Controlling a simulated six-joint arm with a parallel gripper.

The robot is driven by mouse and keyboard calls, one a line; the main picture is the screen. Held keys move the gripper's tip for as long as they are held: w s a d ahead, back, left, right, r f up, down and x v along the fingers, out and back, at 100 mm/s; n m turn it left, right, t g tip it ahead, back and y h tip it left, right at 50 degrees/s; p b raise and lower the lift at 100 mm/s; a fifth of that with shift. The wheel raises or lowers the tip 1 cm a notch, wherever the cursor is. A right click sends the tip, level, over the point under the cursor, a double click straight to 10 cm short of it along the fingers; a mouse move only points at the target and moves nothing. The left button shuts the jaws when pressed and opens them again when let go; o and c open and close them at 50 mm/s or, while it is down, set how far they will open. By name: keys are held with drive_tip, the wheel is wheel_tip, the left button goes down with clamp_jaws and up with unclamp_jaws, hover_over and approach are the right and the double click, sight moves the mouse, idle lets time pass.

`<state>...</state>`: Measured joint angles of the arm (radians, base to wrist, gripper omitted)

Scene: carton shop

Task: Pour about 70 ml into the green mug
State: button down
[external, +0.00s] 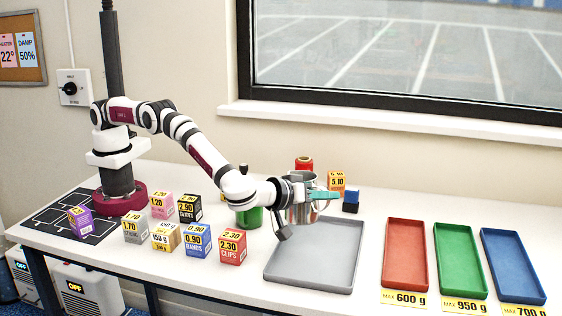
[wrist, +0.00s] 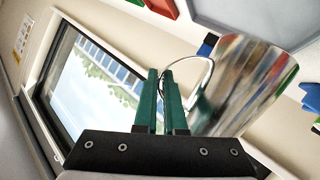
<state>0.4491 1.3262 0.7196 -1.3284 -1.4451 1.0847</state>
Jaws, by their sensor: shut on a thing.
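My gripper (external: 322,194) has teal fingers, which show in the wrist view (wrist: 161,88) shut on the thin wire handle of a shiny metal jug (wrist: 245,85). In the external view the jug (external: 302,214) hangs at my gripper, roughly upright, by the back left of the grey tray. What is inside it is hidden. The green mug (external: 249,219) stands on the table to the left of the jug, partly hidden behind my wrist. Its inside cannot be seen.
A grey tray (external: 316,256) lies below and in front of the jug. Several small priced boxes, such as the red one (external: 231,246), stand left. A red cup-like thing (external: 304,163) and an orange box (external: 336,180) are behind. Red, green and blue trays lie right.

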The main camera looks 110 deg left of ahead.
sight(311, 179)
drive_tip(key=a+f, duration=0.1)
drive_tip(key=s+f+n+g+y, duration=0.1)
drive_tip(key=s+a+f+n+g, duration=0.1)
drive_tip(key=shift+a+f+y, duration=0.3)
drive_tip(key=shift+y, duration=0.1)
drive_tip(key=shift+r, duration=0.15)
drive_tip(key=shift+s+r, duration=0.1)
drive_tip(key=shift+s+a+r+n+t, duration=0.2)
drive_tip(key=shift+s+r+n+t, duration=0.3)
drive_tip(key=shift+s+r, duration=0.3)
drive_tip(key=shift+s+a+r+n+t+p, duration=0.1)
drive_tip(key=shift+s+a+r+n+t, duration=0.15)
drive_tip(key=shift+s+r+n, duration=0.25)
drive_tip(key=shift+s+a+r+n+t+p, duration=0.1)
drive_tip(key=shift+s+a+r+n+t, duration=0.05)
drive_tip(key=shift+s+r+n+t, duration=0.3)
drive_tip(key=shift+s+a+r+n+t+p, duration=0.1)
drive_tip(key=shift+s+a+r+n, duration=0.15)
drive_tip(key=shift+s+n, duration=0.3)
drive_tip(key=s+r+n, duration=0.2)
drive_tip(key=s+a+r+t, duration=0.1)
drive_tip(key=shift+s+r+n+y, duration=0.1)
drive_tip(key=shift+s+n+y, duration=0.2)
drive_tip(key=shift+n, duration=0.1)
drive_tip(key=shift+s+a+r+n+t+y, duration=0.15)
drive_tip(key=shift+s+n, duration=0.2)
drive_tip(key=shift+n, duration=0.25)
drive_tip(key=shift+s+a+r+n+t+y, duration=0.15)
drive_tip(key=shift+s+n, duration=0.2)
drive_tip(key=shift+n, duration=0.25)
